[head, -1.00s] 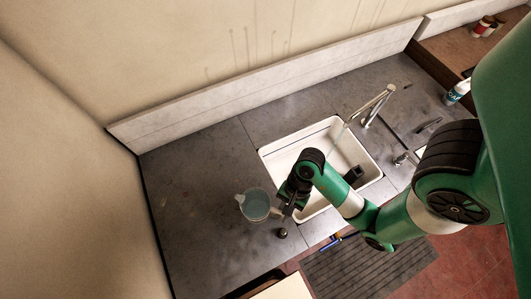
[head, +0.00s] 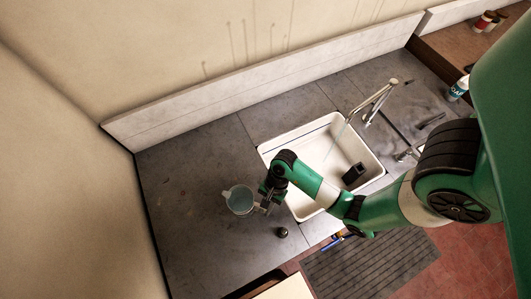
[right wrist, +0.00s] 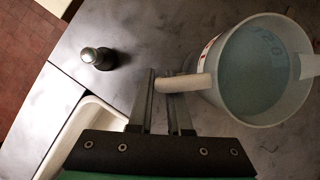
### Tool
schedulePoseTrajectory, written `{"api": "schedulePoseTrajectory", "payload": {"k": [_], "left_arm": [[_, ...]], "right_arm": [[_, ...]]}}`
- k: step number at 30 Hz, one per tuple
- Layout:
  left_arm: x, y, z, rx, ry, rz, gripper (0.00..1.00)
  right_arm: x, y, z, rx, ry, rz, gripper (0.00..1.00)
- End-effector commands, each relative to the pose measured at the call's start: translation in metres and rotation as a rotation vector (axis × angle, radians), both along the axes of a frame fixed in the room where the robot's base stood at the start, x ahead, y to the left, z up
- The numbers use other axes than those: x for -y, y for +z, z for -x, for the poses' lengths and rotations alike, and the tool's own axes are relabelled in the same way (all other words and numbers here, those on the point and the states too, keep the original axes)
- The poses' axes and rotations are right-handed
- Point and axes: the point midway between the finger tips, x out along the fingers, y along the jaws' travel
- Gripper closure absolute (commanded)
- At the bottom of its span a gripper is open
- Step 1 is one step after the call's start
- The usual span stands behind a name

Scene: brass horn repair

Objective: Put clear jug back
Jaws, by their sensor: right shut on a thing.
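The clear jug (head: 240,200) is at the left part of the grey counter, left of the sink, upright. It looks bluish inside. In the right wrist view the jug (right wrist: 262,75) is at the right, with its handle (right wrist: 184,82) pointing at my gripper. My right gripper (head: 264,204) is shut on the handle; its two fingers (right wrist: 165,84) sit either side of the handle's end. I cannot tell whether the jug's base touches the counter. My left gripper is not in view.
A white sink (head: 323,150) with a dark block (head: 353,174) in it lies right of the jug. A tap (head: 377,103) stands behind it. A small dark knob-like object (head: 282,232) stands near the counter's front. The counter (head: 190,170) around the jug's left is clear.

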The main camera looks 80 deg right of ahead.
Motion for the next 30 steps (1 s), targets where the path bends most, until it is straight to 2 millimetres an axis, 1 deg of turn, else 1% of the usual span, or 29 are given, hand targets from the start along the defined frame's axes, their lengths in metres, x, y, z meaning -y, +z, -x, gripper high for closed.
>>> {"api": "schedulePoseTrajectory", "payload": {"k": [5,6,10,11,18,22,26,30], "left_arm": [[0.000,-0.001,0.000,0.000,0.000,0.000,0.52],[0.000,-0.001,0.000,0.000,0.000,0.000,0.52],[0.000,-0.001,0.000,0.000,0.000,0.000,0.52],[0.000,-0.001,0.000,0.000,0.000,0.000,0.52],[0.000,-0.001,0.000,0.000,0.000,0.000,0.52],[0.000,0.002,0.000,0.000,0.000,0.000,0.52],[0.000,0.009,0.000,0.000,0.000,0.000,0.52],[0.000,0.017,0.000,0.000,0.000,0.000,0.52]], "right_arm": [[0.000,-0.002,-0.001,0.003,0.000,-0.001,1.00],[0.000,-0.002,0.000,-0.001,0.000,0.000,0.78],[0.000,-0.002,0.000,0.000,0.000,0.000,0.55],[0.000,-0.002,0.000,-0.001,0.000,0.000,0.53],[0.000,-0.002,0.000,0.000,0.000,0.000,0.53],[0.002,0.006,0.000,0.001,-0.001,-0.001,0.53],[0.012,0.029,0.003,0.004,-0.004,0.001,0.53],[0.027,0.063,0.007,0.005,-0.006,0.002,0.53]]}}
